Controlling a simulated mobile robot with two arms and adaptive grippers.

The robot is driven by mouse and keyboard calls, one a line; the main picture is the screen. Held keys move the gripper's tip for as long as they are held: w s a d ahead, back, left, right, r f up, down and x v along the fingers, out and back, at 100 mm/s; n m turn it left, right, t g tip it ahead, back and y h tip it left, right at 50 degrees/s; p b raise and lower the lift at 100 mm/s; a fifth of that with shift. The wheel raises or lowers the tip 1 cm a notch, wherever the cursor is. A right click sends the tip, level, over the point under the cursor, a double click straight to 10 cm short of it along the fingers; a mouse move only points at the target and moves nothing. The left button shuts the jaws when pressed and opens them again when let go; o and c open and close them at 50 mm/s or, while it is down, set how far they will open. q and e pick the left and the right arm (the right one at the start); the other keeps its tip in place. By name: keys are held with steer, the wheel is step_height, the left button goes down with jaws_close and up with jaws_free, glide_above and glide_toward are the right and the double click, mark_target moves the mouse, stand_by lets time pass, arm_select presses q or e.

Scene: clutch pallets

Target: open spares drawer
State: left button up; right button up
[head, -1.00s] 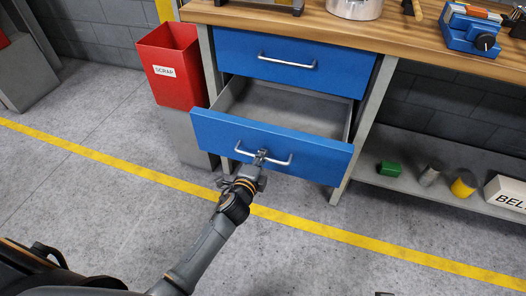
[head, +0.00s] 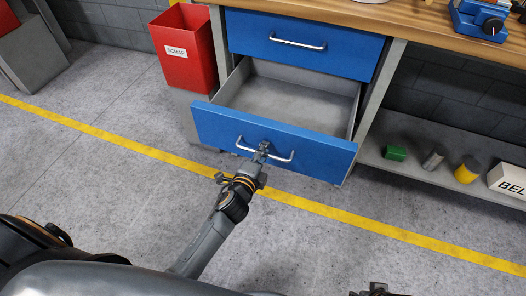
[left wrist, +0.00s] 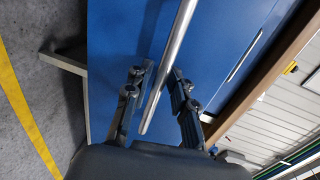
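The lower blue drawer (head: 215,122) of the workbench stands well open, and its grey inside looks empty. No label is readable on it, so I cannot tell by name that it is the spares drawer. My left gripper (head: 262,152) is at the middle of its silver bar handle (head: 285,159). In the left wrist view the handle bar (left wrist: 174,45) runs between the two fingers of my left gripper (left wrist: 163,72), which close around it. A small part of my right gripper (head: 375,290) shows at the bottom edge; its fingers are not clear.
A shut blue upper drawer (head: 345,54) is above. A red scrap bin (head: 190,70) stands left of the drawers. A low shelf (head: 410,172) at right holds a green block (head: 395,153), cylinders and a white box (head: 508,181). The floor in front is clear.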

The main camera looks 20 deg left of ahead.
arm_select(q)
steer(key=shift+s, duration=0.1)
steer(key=v, duration=1.1)
steer(key=shift+s, duration=0.4)
